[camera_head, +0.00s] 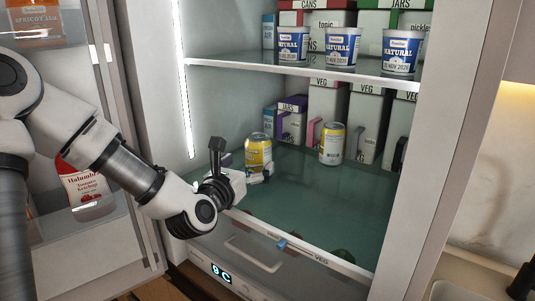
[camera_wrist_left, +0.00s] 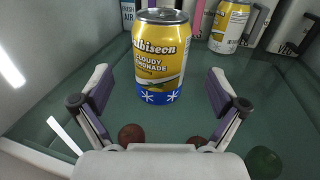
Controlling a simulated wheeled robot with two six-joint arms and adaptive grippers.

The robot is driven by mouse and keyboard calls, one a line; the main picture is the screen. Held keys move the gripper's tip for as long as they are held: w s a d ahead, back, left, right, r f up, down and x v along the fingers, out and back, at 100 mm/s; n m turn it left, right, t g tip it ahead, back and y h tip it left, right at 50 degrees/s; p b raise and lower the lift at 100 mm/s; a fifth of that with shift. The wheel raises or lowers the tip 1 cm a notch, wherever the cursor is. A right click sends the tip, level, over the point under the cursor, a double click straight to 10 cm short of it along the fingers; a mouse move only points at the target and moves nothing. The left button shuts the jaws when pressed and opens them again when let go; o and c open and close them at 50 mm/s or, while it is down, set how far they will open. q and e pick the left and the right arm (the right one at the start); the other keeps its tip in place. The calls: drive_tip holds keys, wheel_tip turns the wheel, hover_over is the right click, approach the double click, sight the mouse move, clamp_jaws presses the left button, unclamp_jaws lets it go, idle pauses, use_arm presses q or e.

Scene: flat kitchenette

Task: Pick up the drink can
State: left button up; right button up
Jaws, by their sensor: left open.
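A yellow drink can (camera_head: 258,151) with a silver top and blue bottom band stands upright on the lower glass shelf of the open fridge. In the left wrist view the lemonade can (camera_wrist_left: 161,58) is centred, facing me. My left gripper (camera_head: 262,174) reaches in from the left, low in front of this can. In the wrist view the left gripper (camera_wrist_left: 160,88) is open, its fingers spread to either side of the can with gaps visible. A second yellow can (camera_head: 331,144) stands farther right, also upright.
Cartons (camera_head: 366,124) line the back of the lower shelf. Round produce (camera_wrist_left: 265,162) lies below the glass. The front right of the shelf is clear.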

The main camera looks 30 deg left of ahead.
sight(252, 158)
use_arm(q)
drive_tip(key=w+r+p, duration=0.1)
drive_tip(key=p, duration=0.1)
drive_tip(key=shift+w+r+p, duration=0.4)
drive_tip(key=w, duration=0.1)
drive_tip(key=w+f, duration=0.1)
drive_tip(key=w, duration=0.2)
drive_tip(key=shift+a+f+p, duration=0.35)
drive_tip(key=shift+a, duration=0.05)
drive_tip(key=shift+s+r, duration=0.15)
drive_tip(key=shift+s, duration=0.05)
drive_tip(key=shift+c, duration=1)
drive_tip(key=shift+s+r, duration=0.15)
drive_tip(key=shift+s, duration=0.1)
drive_tip(key=c, duration=0.6)
drive_tip(key=shift+s+d, duration=0.1)
drive_tip(key=c, duration=0.6)
drive_tip(key=shift+c, duration=0.8)
drive_tip(key=shift+w, duration=0.25)
use_arm(e)
drive_tip(key=r, duration=0.2)
drive_tip(key=s+r, duration=0.1)
drive_tip(key=r, duration=0.1)
drive_tip(key=shift+d, duration=0.1)
